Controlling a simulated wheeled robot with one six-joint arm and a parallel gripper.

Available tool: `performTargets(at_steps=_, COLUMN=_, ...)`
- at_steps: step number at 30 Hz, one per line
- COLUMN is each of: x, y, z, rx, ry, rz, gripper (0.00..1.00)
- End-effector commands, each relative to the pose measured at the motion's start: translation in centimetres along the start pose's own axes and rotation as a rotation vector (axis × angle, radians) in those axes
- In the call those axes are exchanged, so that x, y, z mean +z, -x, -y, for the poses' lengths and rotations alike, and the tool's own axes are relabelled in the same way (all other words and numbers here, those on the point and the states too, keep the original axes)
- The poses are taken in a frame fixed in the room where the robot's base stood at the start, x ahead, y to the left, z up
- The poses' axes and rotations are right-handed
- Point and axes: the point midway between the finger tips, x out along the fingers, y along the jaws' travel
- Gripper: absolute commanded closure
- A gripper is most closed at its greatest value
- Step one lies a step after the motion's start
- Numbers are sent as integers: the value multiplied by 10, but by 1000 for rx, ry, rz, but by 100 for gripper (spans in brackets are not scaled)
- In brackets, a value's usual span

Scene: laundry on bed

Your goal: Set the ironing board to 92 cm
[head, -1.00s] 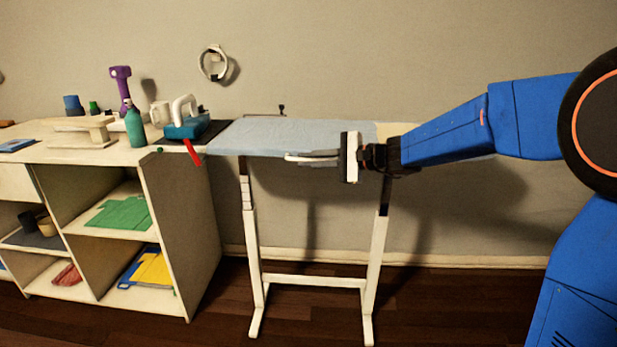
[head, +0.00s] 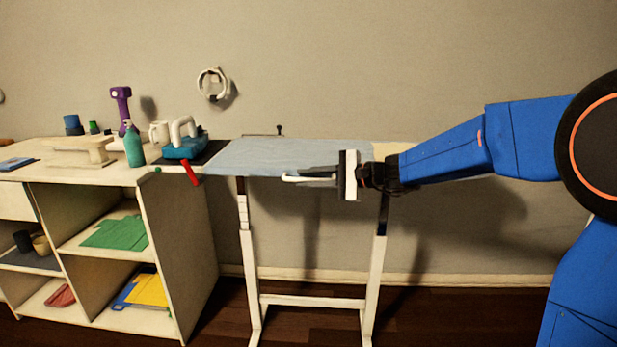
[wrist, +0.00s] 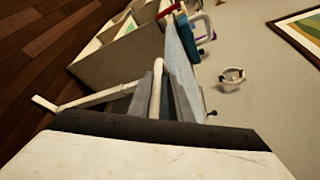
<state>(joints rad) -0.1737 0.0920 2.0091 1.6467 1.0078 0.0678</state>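The ironing board has a pale blue top (head: 270,157) and a white two-legged stand (head: 312,301) with a crossbar low down. Dark marked sections show on the upper legs. In the wrist view its blue top (wrist: 180,65) runs away from me. A white rod-like handle (head: 298,179) lies along the board's front edge. In the wrist view the handle (wrist: 157,85) runs up from the middle of my gripper's body.
A shelf unit (head: 185,255) stands left of the board, with folded cloths inside. A teal iron (head: 184,148), a teal bottle (head: 134,148) and a red strip (head: 190,172) are on its top or edge. A white ring (head: 213,84) hangs on the wall behind.

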Motion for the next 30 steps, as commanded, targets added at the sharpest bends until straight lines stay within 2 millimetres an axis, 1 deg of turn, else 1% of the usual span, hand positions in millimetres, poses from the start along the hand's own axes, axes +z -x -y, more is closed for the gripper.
performTargets(at_steps=4, x=0, y=6, z=0, rx=0, ry=0, rz=0, gripper=82)
performTargets(at_steps=8, x=0, y=23, z=1, rx=-2, ry=1, rz=-3, gripper=82)
performTargets(at_steps=21, x=0, y=103, z=1, rx=-2, ry=1, rz=-3, gripper=82)
performTargets(at_steps=30, x=0, y=151, z=1, rx=-2, ry=0, rz=-2, gripper=82)
